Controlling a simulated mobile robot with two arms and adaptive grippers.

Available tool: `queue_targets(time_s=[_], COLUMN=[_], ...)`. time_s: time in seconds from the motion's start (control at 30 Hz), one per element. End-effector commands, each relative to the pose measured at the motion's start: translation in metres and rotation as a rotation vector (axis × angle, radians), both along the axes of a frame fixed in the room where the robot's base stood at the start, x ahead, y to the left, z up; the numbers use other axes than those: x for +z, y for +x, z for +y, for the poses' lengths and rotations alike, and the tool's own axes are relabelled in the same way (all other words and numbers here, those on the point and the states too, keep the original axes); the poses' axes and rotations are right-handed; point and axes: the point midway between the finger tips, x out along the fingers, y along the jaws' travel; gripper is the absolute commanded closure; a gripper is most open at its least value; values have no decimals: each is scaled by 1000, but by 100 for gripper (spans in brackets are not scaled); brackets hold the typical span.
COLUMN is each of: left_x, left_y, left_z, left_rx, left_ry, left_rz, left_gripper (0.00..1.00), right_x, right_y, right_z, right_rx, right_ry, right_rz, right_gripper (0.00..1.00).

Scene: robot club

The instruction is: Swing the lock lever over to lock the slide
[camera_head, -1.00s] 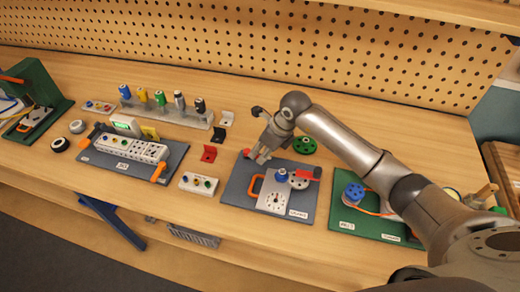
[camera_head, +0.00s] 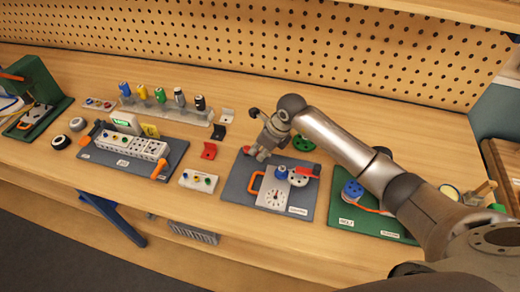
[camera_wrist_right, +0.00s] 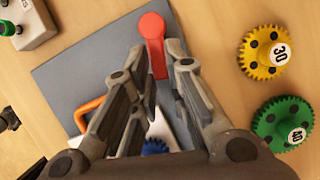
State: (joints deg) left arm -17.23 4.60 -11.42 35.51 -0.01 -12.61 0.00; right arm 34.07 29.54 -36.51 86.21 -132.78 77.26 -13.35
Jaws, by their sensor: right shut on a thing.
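A grey board (camera_head: 237,187) on the bench carries a white dial plate (camera_head: 272,205) with an orange handle (camera_head: 255,182). The round end of a red lever (camera_head: 246,150) shows at the board's back left corner; in the right wrist view the lever (camera_wrist_right: 153,30) runs down between my fingertips. My right gripper (camera_head: 258,155) is low over that corner; its fingers (camera_wrist_right: 158,55) are shut on the red lever. The lever's lower part and much of the plate are hidden by the fingers. My left gripper is not in view.
A second red part (camera_head: 308,172) sits at the board's right, beside a blue knob (camera_head: 281,173). A green gear (camera_head: 303,144) lies behind the board; a yellow gear (camera_wrist_right: 264,52) shows in the wrist view. A green board (camera_head: 345,228) stands to the right.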

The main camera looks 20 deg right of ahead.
Motion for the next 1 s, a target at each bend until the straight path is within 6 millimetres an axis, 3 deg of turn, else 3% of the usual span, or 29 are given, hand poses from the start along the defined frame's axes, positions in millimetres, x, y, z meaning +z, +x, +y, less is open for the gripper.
queue_targets(time_s=[0.4,0.83,0.87,1.0], left_x=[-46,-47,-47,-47], left_y=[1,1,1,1], left_z=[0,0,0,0], left_rx=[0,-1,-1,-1], left_ry=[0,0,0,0], left_rz=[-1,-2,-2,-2], left_gripper=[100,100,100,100], right_x=[-3,1,1,1], right_y=[9,10,10,9], right_z=[-8,-8,-8,-8], right_rx=[217,250,250,249], right_ry=[-2,-1,-1,0], right_rz=[-2,-3,-3,-2], right_gripper=[100,100,82,64])
